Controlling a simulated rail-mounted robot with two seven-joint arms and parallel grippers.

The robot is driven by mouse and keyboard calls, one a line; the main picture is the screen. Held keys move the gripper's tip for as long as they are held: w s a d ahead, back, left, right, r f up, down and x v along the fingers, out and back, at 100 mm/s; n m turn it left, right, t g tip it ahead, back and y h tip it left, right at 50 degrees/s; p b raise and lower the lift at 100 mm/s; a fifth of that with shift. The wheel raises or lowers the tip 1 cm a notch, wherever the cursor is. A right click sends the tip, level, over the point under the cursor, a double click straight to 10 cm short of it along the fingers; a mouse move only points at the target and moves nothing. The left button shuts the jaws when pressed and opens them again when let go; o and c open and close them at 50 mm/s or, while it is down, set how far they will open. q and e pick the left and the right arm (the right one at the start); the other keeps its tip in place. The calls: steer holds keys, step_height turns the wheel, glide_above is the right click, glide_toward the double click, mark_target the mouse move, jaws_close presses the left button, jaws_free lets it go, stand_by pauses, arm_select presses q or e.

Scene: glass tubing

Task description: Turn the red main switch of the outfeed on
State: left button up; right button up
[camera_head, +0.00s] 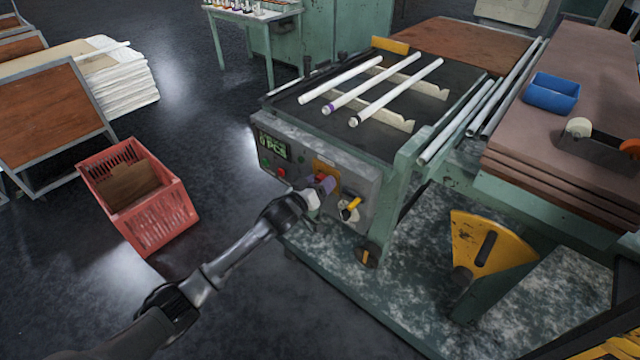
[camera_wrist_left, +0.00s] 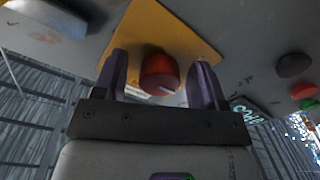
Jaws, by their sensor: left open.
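The red main switch (camera_wrist_left: 160,74) is a round red knob with a pale mark, on a yellow plate (camera_wrist_left: 186,30) on the outfeed's grey control panel (camera_head: 350,185). My left gripper (camera_wrist_left: 160,85) is open, with one purple finger on each side of the knob; I cannot tell whether they touch it. In the head view my left gripper (camera_head: 322,190) is at the panel in front of the yellow plate and hides most of the knob. My right gripper is not in view.
A yellow-handled selector (camera_head: 350,208) sits right of the switch, close to my gripper. A green-lit display (camera_head: 272,144) and small buttons are on the left. Three glass tubes (camera_head: 372,84) lie on the outfeed top. A red crate (camera_head: 140,195) stands on the floor.

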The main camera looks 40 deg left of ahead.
arm_select(q)
steer(key=shift+c, duration=0.5)
steer(key=c, duration=0.8)
